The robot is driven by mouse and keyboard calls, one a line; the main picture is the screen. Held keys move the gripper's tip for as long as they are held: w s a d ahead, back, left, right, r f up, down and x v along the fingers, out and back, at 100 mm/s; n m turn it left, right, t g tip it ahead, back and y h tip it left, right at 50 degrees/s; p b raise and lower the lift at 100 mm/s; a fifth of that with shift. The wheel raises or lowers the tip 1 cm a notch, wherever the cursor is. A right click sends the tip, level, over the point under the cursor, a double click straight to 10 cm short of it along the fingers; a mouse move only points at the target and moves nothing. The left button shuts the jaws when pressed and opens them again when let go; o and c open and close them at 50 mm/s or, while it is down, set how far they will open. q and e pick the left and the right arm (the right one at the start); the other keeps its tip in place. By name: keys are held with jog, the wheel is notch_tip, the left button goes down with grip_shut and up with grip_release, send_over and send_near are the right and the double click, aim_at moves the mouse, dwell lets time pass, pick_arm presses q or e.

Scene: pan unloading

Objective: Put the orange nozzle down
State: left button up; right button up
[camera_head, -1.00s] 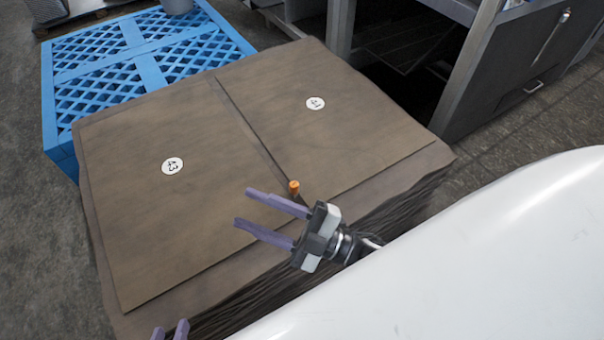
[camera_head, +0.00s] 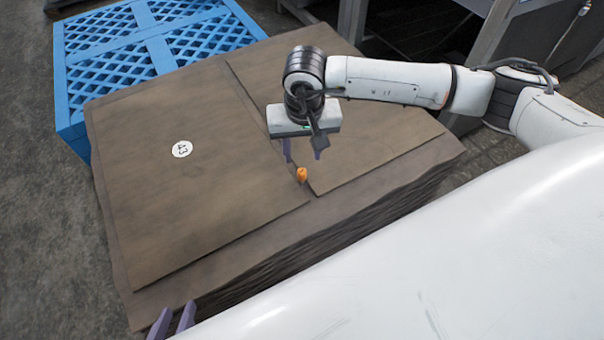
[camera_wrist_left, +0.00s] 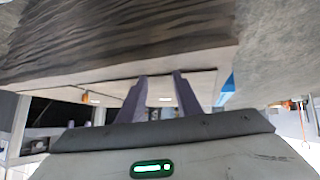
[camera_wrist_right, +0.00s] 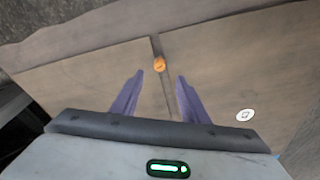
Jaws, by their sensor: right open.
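The small orange nozzle (camera_head: 302,174) rests on the brown table-like stack, at the seam between two flat panels. It also shows in the right wrist view (camera_wrist_right: 159,64), ahead of the fingertips and between their lines. My right gripper (camera_head: 304,154) points down over the panels just behind the nozzle, open and empty. Its purple fingers also show apart in the right wrist view (camera_wrist_right: 159,76). My left gripper (camera_head: 174,317) is at the bottom left of the head view, beside the stack's front edge. Its fingers stand apart with nothing between them in the left wrist view (camera_wrist_left: 159,77).
The left panel (camera_head: 150,190) bears a white round label marked 43 (camera_head: 182,149). The right panel (camera_head: 385,140) is partly covered by my right arm. A blue lattice pallet (camera_head: 110,40) is behind at left. Grey metal machinery (camera_head: 510,50) stands behind at right.

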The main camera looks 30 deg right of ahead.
jog(key=b, duration=0.1)
send_over(302, 171)
jog(key=s, duration=0.1)
jog(key=f, duration=0.4)
jog(key=shift+a+f, duration=0.3)
jog(key=shift+f, duration=0.1)
jog(key=f, duration=0.3)
jog(key=f+b, duration=0.1)
jog(key=f, duration=0.1)
jog(key=shift+w+d, duration=0.25)
jog(key=shift+w, duration=0.15)
grip_shut()
